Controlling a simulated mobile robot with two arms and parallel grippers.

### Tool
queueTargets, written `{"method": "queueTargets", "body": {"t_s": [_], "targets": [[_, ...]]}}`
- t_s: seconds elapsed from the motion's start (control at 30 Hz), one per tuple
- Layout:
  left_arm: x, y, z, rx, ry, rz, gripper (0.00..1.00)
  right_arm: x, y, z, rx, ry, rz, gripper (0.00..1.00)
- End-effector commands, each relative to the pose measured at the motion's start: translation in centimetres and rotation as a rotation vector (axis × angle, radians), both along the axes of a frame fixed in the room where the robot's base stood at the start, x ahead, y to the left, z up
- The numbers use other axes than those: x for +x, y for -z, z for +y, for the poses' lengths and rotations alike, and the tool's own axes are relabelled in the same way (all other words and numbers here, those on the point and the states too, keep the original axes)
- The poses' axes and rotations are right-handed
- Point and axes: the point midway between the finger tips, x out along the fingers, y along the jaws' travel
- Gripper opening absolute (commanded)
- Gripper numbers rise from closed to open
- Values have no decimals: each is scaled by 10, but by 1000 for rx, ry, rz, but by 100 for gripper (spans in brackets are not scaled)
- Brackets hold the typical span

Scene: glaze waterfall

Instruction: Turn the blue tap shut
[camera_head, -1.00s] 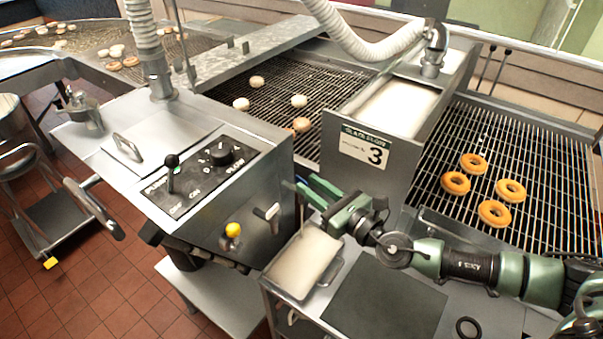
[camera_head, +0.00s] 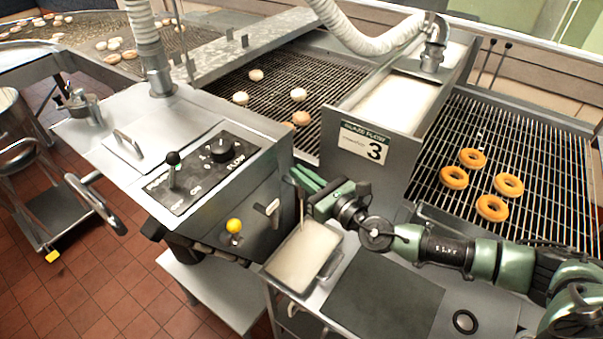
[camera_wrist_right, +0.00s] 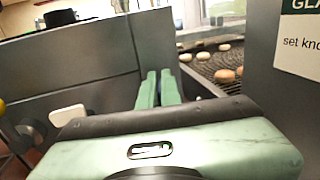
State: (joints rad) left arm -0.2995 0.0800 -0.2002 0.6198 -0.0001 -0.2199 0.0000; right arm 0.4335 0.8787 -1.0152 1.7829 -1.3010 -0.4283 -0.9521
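No blue tap can be made out in either view. A yellow-knobbed lever (camera_head: 234,226) and a pale handle (camera_head: 272,207) are on the front of the steel control cabinet; the pale handle also shows in the right wrist view (camera_wrist_right: 67,115). My right gripper (camera_head: 297,178) is at the cabinet's right side, in front of the glaze flow box. Its two green fingers lie close together in the right wrist view (camera_wrist_right: 159,88), pointing into the gap beside the cabinet, with nothing visible between them. What lies past the fingertips is hidden. My left gripper is out of view.
A black panel (camera_head: 202,173) with a lever and knob tops the cabinet. The glaze flow box with its "3" sign (camera_head: 364,147) stands close right of the gripper. A filled tray (camera_head: 332,268) sits below. Doughnuts (camera_head: 472,158) lie on the right rack.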

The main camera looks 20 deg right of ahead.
Motion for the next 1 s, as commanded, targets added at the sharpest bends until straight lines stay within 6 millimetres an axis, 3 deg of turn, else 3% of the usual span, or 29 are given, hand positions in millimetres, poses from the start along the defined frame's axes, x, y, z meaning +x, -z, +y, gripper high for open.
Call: {"method": "queueTargets", "body": {"t_s": [0.5,1.0], "targets": [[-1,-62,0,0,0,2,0,-1,-4,2,6,301,5,0],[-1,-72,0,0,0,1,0,0,0,1,2,617,1,0]]}}
